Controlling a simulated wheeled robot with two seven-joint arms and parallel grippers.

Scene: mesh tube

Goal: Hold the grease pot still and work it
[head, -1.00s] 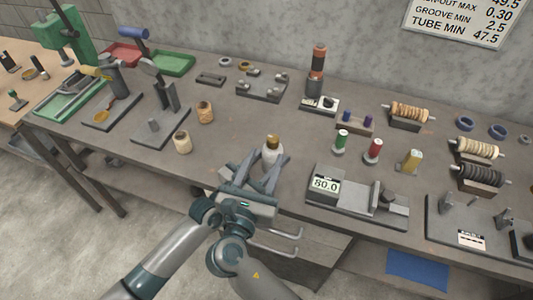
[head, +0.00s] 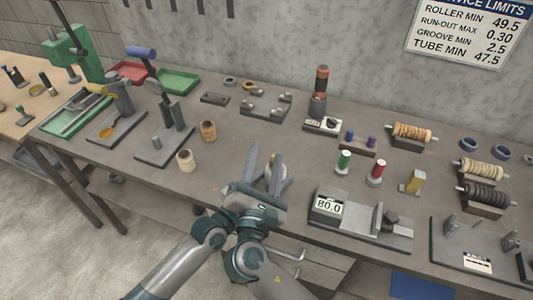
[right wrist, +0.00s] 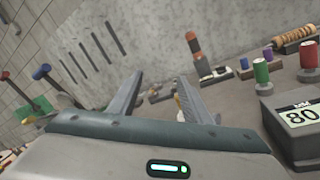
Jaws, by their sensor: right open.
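The grease pot, a small pale pot with a gold cap (head: 270,173), stands near the front edge of the bench, mostly hidden by my gripper's fingers in the head view. My right gripper (head: 269,157) is open, its two grey fingers pointing up and away over the bench at the pot. I cannot tell whether they touch it. In the right wrist view the fingers (right wrist: 159,78) are spread apart, and only a pale and yellowish bit shows beside the right finger. My left gripper is not in view.
Two tan bobbins (head: 186,160) stand left of the gripper. A gauge reading 80.0 (head: 328,207) sits close to the right, with green (head: 344,161) and red (head: 376,171) capped tubes behind it. The bench between the pot and the back fixture (head: 265,107) is fairly clear.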

